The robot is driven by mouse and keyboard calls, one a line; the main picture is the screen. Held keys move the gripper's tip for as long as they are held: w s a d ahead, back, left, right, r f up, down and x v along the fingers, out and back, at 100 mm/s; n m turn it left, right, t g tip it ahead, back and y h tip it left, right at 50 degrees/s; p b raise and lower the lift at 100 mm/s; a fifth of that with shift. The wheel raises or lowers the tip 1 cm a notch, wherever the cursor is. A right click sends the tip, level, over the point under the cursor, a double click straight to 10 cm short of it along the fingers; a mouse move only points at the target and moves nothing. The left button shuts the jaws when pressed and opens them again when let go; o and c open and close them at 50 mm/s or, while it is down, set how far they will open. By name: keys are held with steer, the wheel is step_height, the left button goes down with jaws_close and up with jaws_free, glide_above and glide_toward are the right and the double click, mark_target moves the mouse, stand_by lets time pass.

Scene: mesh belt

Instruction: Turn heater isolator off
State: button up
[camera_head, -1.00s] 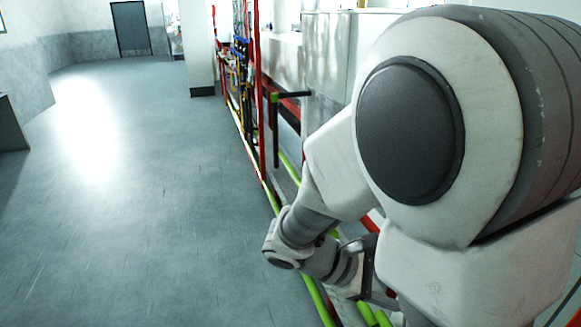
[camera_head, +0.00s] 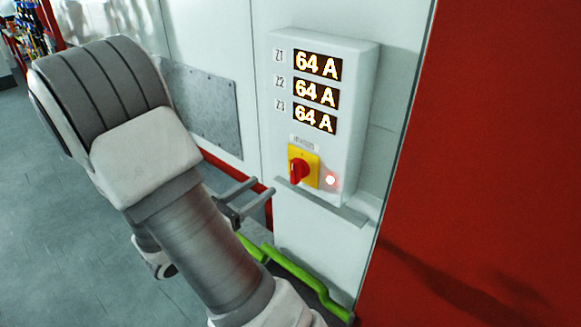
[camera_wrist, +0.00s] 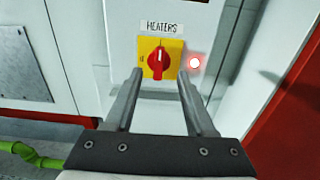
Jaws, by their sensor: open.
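The heater isolator is a red rotary knob (camera_head: 298,170) on a yellow plate (camera_head: 312,160), low on a white panel box (camera_head: 330,185). In the wrist view the red knob (camera_wrist: 159,61) stands upright under a "HEATERS" label (camera_wrist: 162,27), with its pale mark at the top. A lit red lamp (camera_head: 330,180) sits right of the plate. My gripper (camera_head: 250,198) is left of and below the knob in the head view. In the wrist view my gripper (camera_wrist: 160,74) is open, its fingers pointing toward the plate, one to each side of the knob, apparently short of it.
Three displays (camera_head: 317,66) on the box each read 64 A. A grey ledge (camera_head: 325,203) runs below the box. A green rail (camera_head: 300,275) lies low in front. A large red panel (camera_head: 480,160) stands at the right. Open floor (camera_head: 60,200) lies at the left.

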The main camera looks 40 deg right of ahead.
mark_target(292, 165)
steer(key=d, duration=0.7)
steer(key=w+d, duration=0.1)
steer(key=d, duration=0.3)
steer(key=shift+d+b, duration=0.35)
steer(key=shift+b, duration=0.05)
steer(key=shift+c, duration=0.3)
jaws_close()
